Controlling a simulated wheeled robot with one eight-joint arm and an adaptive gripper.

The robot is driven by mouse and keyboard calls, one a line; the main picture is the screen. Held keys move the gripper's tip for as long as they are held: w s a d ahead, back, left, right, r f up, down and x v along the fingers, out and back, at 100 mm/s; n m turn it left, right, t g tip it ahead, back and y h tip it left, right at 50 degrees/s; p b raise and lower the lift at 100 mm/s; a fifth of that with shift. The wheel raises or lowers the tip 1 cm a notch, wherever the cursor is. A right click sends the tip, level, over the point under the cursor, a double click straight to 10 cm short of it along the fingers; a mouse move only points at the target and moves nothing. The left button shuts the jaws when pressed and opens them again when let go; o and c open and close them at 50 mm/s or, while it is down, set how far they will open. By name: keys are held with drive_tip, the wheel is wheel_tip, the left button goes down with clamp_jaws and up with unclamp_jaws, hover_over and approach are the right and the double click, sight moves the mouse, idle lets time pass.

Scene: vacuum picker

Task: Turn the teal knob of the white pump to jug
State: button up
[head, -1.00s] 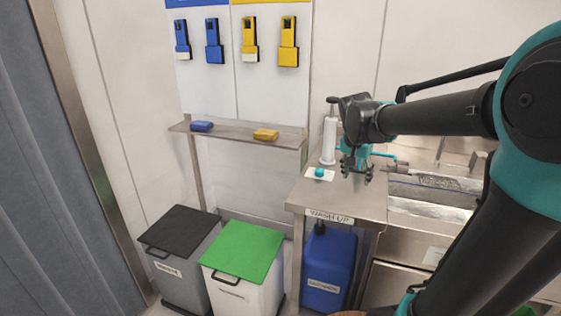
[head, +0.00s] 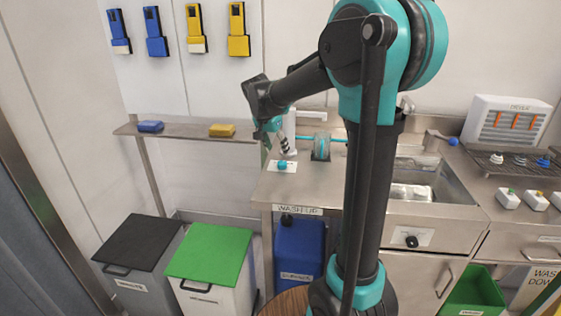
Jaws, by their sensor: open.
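The teal knob (head: 282,164) sits on a small white plate (head: 291,168) near the left end of the steel counter marked WASH UP. The white pump (head: 291,127) stands just behind it, mostly hidden by my arm. My gripper (head: 286,152) points down just above and behind the knob, with its jaws open and empty. The gap between fingers and knob is too small to judge, so I cannot tell whether they touch. The knob's pointer and the jug label cannot be read.
A sink (head: 425,181) lies further right, partly behind my arm. A shelf (head: 185,131) with a blue and a yellow sponge is at left. Lidded bins and a blue jug (head: 299,249) stand below.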

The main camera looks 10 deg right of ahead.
sight(282, 162)
drive_tip(key=x, duration=0.7)
drive_tip(key=shift+w+d+f, duration=0.1)
drive_tip(key=shift+d+f, duration=0.05)
drive_tip(key=shift+f, duration=0.15)
drive_tip(key=c, duration=1.2)
